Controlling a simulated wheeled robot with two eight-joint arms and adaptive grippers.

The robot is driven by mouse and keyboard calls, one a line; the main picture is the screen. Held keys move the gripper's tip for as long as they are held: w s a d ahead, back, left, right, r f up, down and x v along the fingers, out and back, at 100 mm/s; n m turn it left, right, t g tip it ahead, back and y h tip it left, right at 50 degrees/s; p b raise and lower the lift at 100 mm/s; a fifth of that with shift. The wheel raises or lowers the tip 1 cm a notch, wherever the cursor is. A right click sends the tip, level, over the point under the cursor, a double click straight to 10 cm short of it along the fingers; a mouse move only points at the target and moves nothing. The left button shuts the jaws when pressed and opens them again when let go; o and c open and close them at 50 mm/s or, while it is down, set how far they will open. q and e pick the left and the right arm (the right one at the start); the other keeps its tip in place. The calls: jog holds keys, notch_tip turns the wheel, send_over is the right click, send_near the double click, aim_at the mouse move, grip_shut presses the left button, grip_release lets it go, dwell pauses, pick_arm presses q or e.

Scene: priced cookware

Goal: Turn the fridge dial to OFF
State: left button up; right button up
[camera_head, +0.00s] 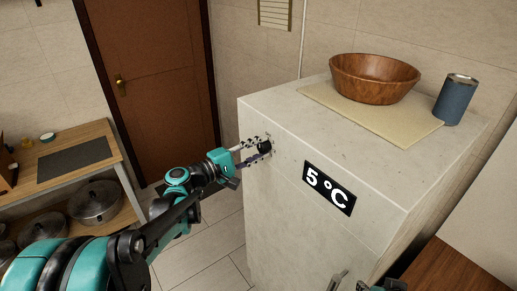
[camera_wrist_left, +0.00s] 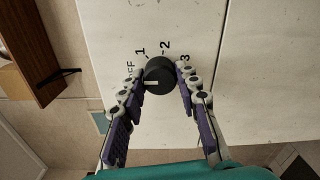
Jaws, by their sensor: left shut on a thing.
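The fridge (camera_head: 285,215) is a pale box with a black display (camera_head: 328,188) reading "5 °C" on its front. The black round dial (camera_wrist_left: 158,72) is on its front near the upper left corner; in the head view it (camera_head: 265,147) is partly covered. My left gripper (camera_head: 262,147) is shut on the dial, one finger on each side in the left wrist view (camera_wrist_left: 160,78). The dial's white mark points left in that view, toward the partly hidden OFF label (camera_wrist_left: 130,70). Labels 1, 2 and 3 run around the dial to the right of OFF.
A wooden bowl (camera_head: 374,80) on a beige mat (camera_head: 318,96) and a blue cylinder (camera_head: 455,100) stand on the fridge top. A wooden shelf unit (camera_head: 103,130) with pots is at left, a brown door (camera_head: 155,75) behind.

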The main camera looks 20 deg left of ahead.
dwell(0.4)
pick_arm(q)
jog(key=o, duration=1.2)
jog(key=shift+c, duration=0.2)
jog(key=v, duration=1.2)
jog(key=shift+f, duration=0.1)
